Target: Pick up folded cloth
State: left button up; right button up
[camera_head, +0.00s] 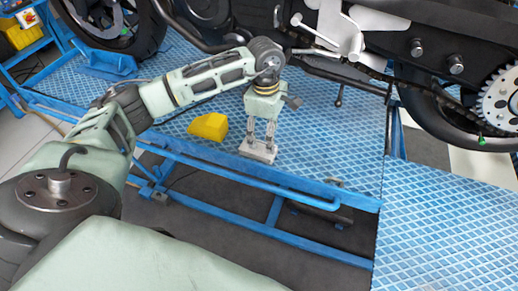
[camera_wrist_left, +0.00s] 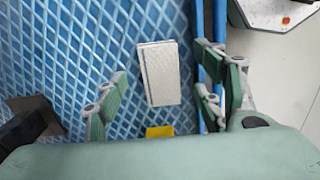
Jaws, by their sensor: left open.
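The folded cloth (camera_head: 257,151) is a small pale grey-white rectangle lying on the blue diamond-plate lift platform, near its front edge. In the left wrist view the cloth (camera_wrist_left: 159,73) lies flat between the spread fingers. My left gripper (camera_head: 262,138) points down just above the cloth in the head view. In the left wrist view the left gripper (camera_wrist_left: 160,92) is open, with one finger on each side of the cloth. Whether the fingertips touch the platform I cannot tell. My right gripper is not in view.
A yellow block-like object (camera_head: 209,127) sits on the platform left of the cloth; it also shows in the wrist view (camera_wrist_left: 160,132). The motorcycle (camera_head: 400,50) stands behind, close to my arm. A blue rail (camera_head: 240,183) runs along the platform's front edge.

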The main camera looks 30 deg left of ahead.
aim_at(262, 148)
pick_arm(q)
jog(key=shift+s+a+y, duration=0.1)
jog(key=shift+a+y, duration=0.2)
jog(key=shift+a, duration=0.45)
jog(key=shift+a+f, duration=0.1)
jog(key=shift+f, duration=0.2)
notch_tip(262, 148, down, 7)
jog(key=shift+a+r+p, duration=0.1)
jog(key=shift+p, duration=0.65)
jog(key=shift+c, duration=0.3)
jog(key=c, duration=0.8)
